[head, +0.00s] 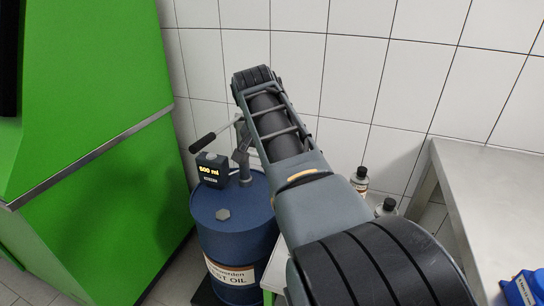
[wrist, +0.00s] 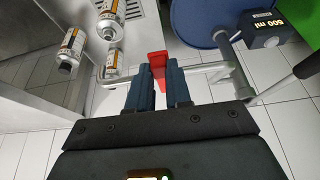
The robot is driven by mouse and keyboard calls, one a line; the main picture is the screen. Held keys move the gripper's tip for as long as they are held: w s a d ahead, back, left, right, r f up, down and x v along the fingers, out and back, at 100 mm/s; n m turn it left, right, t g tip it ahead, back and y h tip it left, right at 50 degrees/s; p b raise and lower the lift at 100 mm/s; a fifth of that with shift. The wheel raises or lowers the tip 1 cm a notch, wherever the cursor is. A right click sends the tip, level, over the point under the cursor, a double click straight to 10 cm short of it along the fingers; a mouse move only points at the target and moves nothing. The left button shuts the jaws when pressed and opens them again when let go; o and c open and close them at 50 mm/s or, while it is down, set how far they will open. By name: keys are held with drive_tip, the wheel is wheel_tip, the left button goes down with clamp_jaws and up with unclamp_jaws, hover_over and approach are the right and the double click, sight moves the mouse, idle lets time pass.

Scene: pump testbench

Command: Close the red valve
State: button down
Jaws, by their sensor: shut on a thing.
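The red valve (wrist: 156,58) shows in the wrist view as a small red handle by a pale pipe (wrist: 205,68). My gripper (wrist: 159,76) has its two blue-grey fingers on either side of the red handle and is shut on it. The handle's far end sticks out past the fingertips. In the head view my arm hides the valve and my gripper.
A blue oil drum (head: 232,240) carries a hand pump and a 500 ml display (head: 212,170). A green cabinet (head: 90,120) stands left. A metal table (head: 490,190) is at right. Several bottles (wrist: 112,63) stand near the gripper's left in the wrist view.

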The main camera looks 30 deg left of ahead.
drive_tip(key=c, duration=1)
unclamp_jaws()
drive_tip(key=shift+c, duration=0.2)
drive_tip(key=shift+r, duration=0.1)
drive_tip(key=v, duration=0.7)
drive_tip(key=shift+s+r, duration=0.2)
drive_tip(key=shift+r, duration=0.05)
